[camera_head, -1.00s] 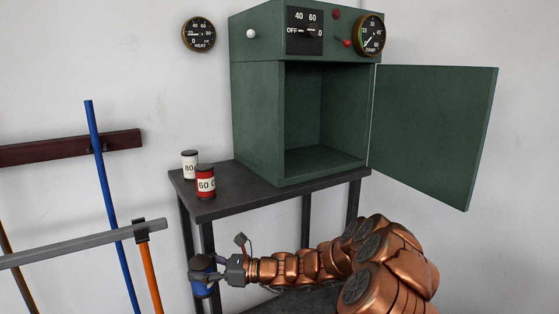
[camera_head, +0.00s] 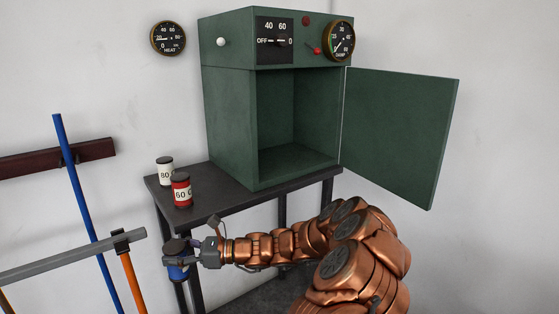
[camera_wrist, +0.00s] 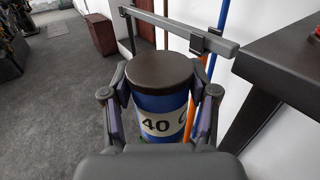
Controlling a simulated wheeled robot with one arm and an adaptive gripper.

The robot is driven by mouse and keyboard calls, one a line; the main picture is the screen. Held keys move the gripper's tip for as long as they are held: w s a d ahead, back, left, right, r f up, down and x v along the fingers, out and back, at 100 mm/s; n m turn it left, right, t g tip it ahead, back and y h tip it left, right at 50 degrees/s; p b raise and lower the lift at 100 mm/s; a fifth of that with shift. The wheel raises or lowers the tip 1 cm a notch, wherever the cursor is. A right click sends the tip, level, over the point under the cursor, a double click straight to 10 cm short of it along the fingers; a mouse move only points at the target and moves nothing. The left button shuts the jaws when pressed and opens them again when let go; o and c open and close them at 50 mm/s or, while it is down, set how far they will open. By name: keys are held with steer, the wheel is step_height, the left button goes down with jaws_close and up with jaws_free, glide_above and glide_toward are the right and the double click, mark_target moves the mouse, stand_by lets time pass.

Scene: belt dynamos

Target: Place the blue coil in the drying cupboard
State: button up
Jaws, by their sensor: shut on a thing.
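The blue coil (camera_head: 177,262) has a dark top and sits in my gripper (camera_head: 187,258), low and left of the table in the head view. In the wrist view the blue coil (camera_wrist: 162,88) stands upright between both fingers of my gripper (camera_wrist: 161,112), with a pale label that reads 40. My gripper is shut on it. The green drying cupboard (camera_head: 229,115) stands on the dark table, its door (camera_head: 401,135) swung wide open to the right. Its inside looks empty.
A white can (camera_head: 165,171) marked 80 and a red can (camera_head: 182,190) marked 60 stand on the table (camera_head: 225,200), left of the cupboard. A grey rail (camera_head: 70,258) with blue and orange poles is at the left. The table edge lies above my gripper.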

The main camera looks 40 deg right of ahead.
steer(key=w+d+r+m+t+h, duration=0.1)
steer(key=d+r+m+h, duration=0.3)
steer(key=d, duration=1.1)
steer(key=w+d+r+m+t+h, duration=0.2)
steer(key=d+r+m+h, duration=0.3)
steer(key=d+r+h, duration=0.4)
steer(key=w+d+r+m+t+h, duration=0.1)
steer(key=d+r+m+t+h, duration=0.3)
steer(key=d+r, duration=0.7)
steer(key=d+m+h, duration=0.1)
steer(key=d+h, duration=0.1)
steer(key=d, duration=0.8)
steer(key=shift+w+d+h, duration=0.35)
steer(key=shift+d+h, duration=0.05)
